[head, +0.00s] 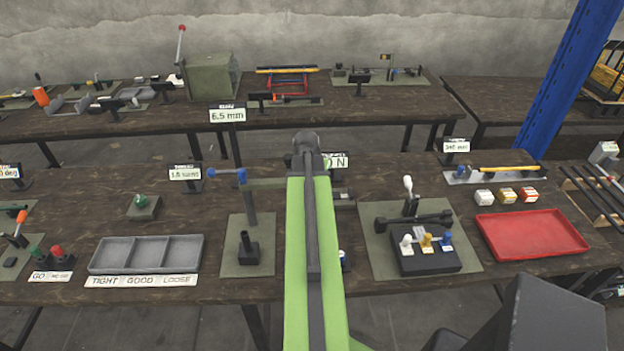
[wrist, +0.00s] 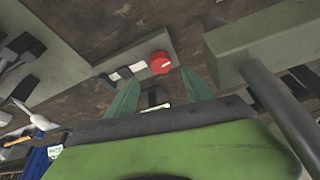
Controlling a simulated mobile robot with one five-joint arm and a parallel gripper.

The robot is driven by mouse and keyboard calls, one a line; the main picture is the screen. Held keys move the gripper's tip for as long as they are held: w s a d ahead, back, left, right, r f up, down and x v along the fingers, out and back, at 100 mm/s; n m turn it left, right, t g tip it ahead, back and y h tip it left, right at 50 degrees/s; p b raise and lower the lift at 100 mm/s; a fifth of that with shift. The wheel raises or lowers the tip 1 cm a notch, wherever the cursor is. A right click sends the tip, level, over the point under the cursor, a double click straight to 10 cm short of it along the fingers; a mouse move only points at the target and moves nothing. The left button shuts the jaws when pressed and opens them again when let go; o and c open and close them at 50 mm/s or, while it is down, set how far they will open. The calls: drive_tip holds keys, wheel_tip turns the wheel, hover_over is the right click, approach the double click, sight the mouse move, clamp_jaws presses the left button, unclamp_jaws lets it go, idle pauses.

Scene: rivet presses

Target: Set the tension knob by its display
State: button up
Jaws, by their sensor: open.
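A display sign ending in "N" (head: 336,161) shows just right of my arm in the head view; my arm covers the rest of its reading. A round red knob-like part (wrist: 160,62) sits on a grey-green bar in the wrist view, beside white and black patches. I cannot tell for sure that it is the tension knob. My gripper (wrist: 160,79) is open, its two green fingers apart, with the red part showing beyond and between the tips. Contact cannot be told. In the head view my own arm hides the gripper and the fixture under it.
A grey post fixture (head: 248,252) stands left of my arm, beside a grey three-compartment tray (head: 146,254). A black block with levers (head: 428,259) and a red tray (head: 532,234) lie to the right. A blue upright (head: 566,75) rises at the back right.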

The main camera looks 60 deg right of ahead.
drive_tip(key=shift+w, duration=0.1)
drive_tip(key=s+d+r+n+t+y+p, duration=0.35)
drive_tip(key=s+r+n+p, duration=0.4)
drive_tip(key=n, duration=0.65)
drive_tip(key=shift+g+y, duration=0.35)
drive_tip(key=shift+y, duration=0.1)
drive_tip(key=b+x, duration=0.4)
drive_tip(key=x, duration=0.1)
drive_tip(key=w+b+x, duration=0.1)
drive_tip(key=b+x, duration=0.9)
drive_tip(key=x, duration=0.1)
drive_tip(key=shift+w+r, duration=0.2)
drive_tip(key=shift+r, duration=0.15)
drive_tip(key=shift+w+f+b, duration=0.3)
drive_tip(key=shift+f+b, duration=0.05)
drive_tip(key=shift+b, duration=0.1)
drive_tip(key=shift+r, duration=0.1)
drive_tip(key=shift+m, duration=0.3)
clamp_jaws()
